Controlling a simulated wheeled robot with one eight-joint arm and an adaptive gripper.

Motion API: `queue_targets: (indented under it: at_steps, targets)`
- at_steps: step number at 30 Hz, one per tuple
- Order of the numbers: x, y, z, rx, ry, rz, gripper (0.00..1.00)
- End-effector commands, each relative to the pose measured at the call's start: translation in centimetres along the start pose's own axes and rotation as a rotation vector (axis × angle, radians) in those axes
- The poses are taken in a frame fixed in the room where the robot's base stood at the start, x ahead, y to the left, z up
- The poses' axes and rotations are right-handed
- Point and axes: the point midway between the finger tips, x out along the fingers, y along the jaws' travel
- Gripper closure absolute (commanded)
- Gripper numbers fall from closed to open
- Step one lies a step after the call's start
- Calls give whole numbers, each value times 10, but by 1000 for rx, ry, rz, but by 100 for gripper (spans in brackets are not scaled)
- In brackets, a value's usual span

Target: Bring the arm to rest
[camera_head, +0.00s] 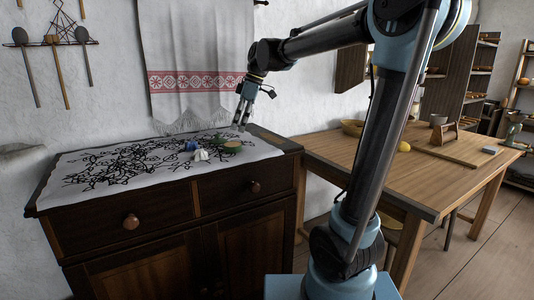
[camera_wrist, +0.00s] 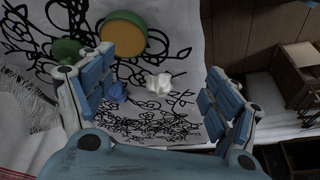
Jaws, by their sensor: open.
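My gripper (camera_head: 241,120) is open and empty. It hangs, fingers down, above the right part of a dark wooden cabinet (camera_head: 170,222). In the wrist view its two blue-padded fingers (camera_wrist: 160,98) are spread wide apart, with nothing held between them. My arm reaches from the right across the upper part of the head view.
On the cabinet's patterned cloth (camera_head: 110,168) lie a green and yellow-orange round thing (camera_head: 232,146), a white crumpled thing (camera_head: 201,155) and a small blue thing (camera_head: 191,145). A towel (camera_head: 195,60) hangs behind.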

Motion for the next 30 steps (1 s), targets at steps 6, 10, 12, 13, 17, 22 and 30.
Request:
queue_targets:
  at_steps: [6, 10, 12, 13, 17, 22, 30]
  targets:
    - [3, -26, 59, 203, -31, 51, 18]
    - [9, -49, 103, 369, -53, 94, 18]
    - [14, -62, 126, 458, -62, 117, 18]
    - [17, -68, 136, 496, -66, 128, 18]
    - [29, -93, 176, 662, -81, 175, 18]
    - [52, -128, 226, 878, -94, 238, 18]
    - [98, -184, 298, 1217, -102, 348, 18]
